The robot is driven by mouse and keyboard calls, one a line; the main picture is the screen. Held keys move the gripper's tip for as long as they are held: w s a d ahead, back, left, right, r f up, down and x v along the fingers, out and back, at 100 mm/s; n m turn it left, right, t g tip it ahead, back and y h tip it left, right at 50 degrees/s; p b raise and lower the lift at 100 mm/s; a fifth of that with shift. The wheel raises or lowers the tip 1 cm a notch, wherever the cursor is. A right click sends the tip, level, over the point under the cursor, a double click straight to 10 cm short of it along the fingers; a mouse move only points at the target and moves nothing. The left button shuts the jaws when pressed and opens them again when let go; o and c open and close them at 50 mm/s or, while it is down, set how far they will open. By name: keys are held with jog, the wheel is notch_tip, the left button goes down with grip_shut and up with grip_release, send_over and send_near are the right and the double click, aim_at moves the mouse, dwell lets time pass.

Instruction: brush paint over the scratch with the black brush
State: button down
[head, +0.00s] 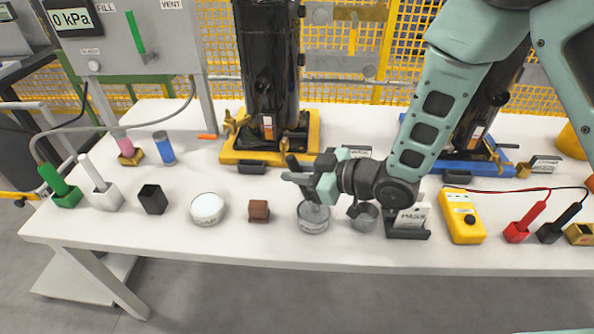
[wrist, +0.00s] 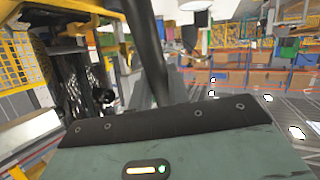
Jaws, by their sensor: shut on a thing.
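My gripper (head: 298,178) is shut on the black brush (head: 293,164), whose dark handle sticks up above the fingers in the head view. In the wrist view the brush (wrist: 148,45) is a dark, slightly tilted rod rising in front of the gripper. The gripper is above a round grey tin (head: 313,225) near the table's front edge. The brush's lower end is at or over the tin's opening; I cannot tell if it touches the contents. A tall black cylinder (head: 268,60) stands on a yellow base behind the gripper. I cannot make out the scratch.
A white tin (head: 207,208), brown block (head: 259,210) and black holder (head: 152,199) stand left of the grey tin. A small grey cup (head: 364,218), a card stand (head: 408,230) and a yellow meter (head: 462,217) stand right. A second cylinder has a blue base (head: 455,165).

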jog(key=shift+r+p, duration=2.35)
jog(key=shift+r, duration=1.15)
